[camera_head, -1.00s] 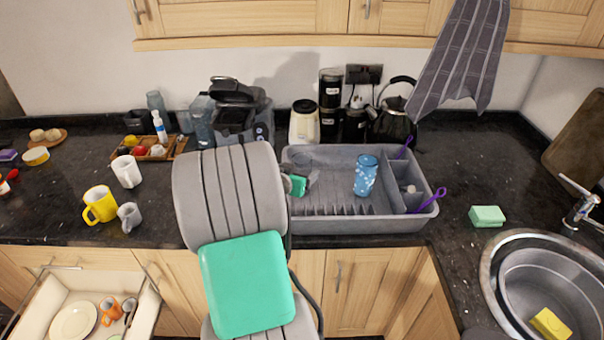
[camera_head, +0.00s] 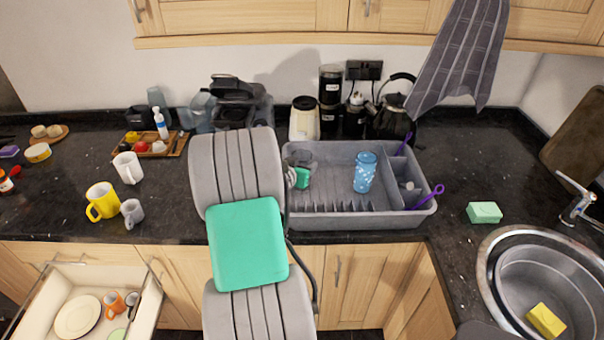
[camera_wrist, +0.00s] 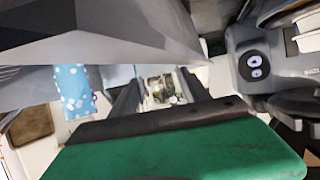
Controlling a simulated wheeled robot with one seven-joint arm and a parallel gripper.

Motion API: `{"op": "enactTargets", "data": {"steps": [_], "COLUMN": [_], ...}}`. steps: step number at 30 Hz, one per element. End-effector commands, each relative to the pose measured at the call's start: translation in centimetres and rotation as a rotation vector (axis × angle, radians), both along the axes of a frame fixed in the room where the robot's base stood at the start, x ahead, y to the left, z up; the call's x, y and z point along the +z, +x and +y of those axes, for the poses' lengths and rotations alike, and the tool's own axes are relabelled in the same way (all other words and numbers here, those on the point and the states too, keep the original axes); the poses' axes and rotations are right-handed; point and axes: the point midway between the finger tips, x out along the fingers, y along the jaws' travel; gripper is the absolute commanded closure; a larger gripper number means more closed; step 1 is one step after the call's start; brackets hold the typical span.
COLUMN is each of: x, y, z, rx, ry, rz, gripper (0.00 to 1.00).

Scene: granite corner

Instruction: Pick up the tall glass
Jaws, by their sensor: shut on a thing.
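A clear, see-through glass (camera_head: 301,157) shows faintly at the left end of the grey dish rack, just beyond my wrist. In the wrist view my gripper (camera_wrist: 160,92) has both dark fingers close around something see-through, which looks like this clear glass. Its outline is hard to make out. A blue glass with pale spots (camera_head: 364,173) stands upright in the middle of the rack, apart from my gripper. It also shows in the wrist view (camera_wrist: 73,88), left of the fingers. My arm hides much of my gripper in the head view.
The grey dish rack (camera_head: 340,223) has a purple-handled tool at its right. Behind it stand a white jar (camera_head: 304,120), black canisters (camera_head: 330,88) and a kettle (camera_head: 392,118). Left are mugs (camera_head: 103,202) and an open drawer (camera_head: 40,300). A sink (camera_head: 495,255) is at right.

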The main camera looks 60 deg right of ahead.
Motion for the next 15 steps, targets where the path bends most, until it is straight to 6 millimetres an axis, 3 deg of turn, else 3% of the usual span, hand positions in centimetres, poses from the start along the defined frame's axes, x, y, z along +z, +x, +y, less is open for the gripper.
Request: {"op": "enactTargets", "data": {"steps": [12,15], "x": [0.00,0.09], "y": [0.00,0.02], "z": [0.01,-0.02], "rx": [0.000,0.000], "ry": [0.000,-0.002], "rz": [0.000,0.000], "gripper": [0.95,0.97]}}
